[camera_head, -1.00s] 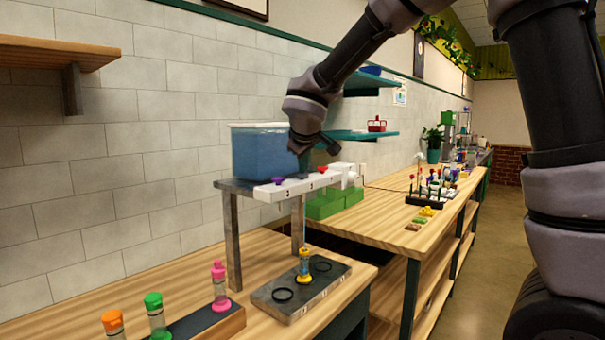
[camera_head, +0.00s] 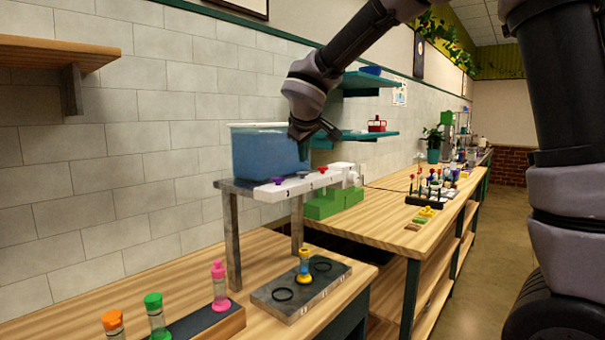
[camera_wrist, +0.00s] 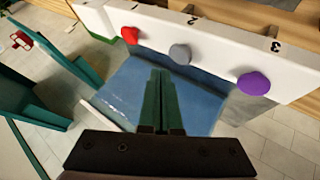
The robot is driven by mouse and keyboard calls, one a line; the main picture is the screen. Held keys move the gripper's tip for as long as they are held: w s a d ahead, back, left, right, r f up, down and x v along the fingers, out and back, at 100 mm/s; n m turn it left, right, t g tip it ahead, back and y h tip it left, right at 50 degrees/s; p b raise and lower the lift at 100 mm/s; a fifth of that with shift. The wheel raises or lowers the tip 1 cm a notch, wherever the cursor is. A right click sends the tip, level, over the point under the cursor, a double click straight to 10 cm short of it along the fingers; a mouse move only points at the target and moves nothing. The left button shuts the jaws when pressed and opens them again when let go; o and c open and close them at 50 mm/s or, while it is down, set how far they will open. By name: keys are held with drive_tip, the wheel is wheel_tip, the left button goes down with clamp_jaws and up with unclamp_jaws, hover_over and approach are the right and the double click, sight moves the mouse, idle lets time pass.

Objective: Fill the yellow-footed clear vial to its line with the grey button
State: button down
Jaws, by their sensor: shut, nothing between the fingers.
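The yellow-footed clear vial (camera_head: 304,264) stands upright at the middle ring of the grey base block, below the dispenser shelf. A bluish tint shows in its middle part; its fill line is too small to make out. The grey button (camera_wrist: 180,54) sits between a red button (camera_wrist: 130,35) and a purple button (camera_wrist: 253,83) on the white panel (camera_wrist: 219,52). My gripper (camera_wrist: 160,76) is shut and empty, over the blue water tank, with its fingertips apart from the grey button in the picture. In the head view my gripper (camera_head: 332,132) is above the panel.
The water tank (camera_head: 265,155) stands on a metal shelf behind the panel. The base block (camera_head: 275,309) has a ring on either side of the vial. Pink (camera_head: 219,287), green (camera_head: 156,315) and orange-capped vials (camera_head: 113,323) stand at front left. Teal shelves (camera_head: 360,135) are behind my gripper.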

sight(304, 173)
drive_tip(key=shift+r, duration=2)
idle(1.7)
wheel_tip(304, 173, up, 4)
drive_tip(key=shift+f, duration=0.1)
drive_tip(key=shift+f, duration=4.45)
drive_tip(key=shift+f, duration=0.1)
drive_tip(key=shift+f, duration=0.3)
drive_tip(key=shift+f, duration=0.1)
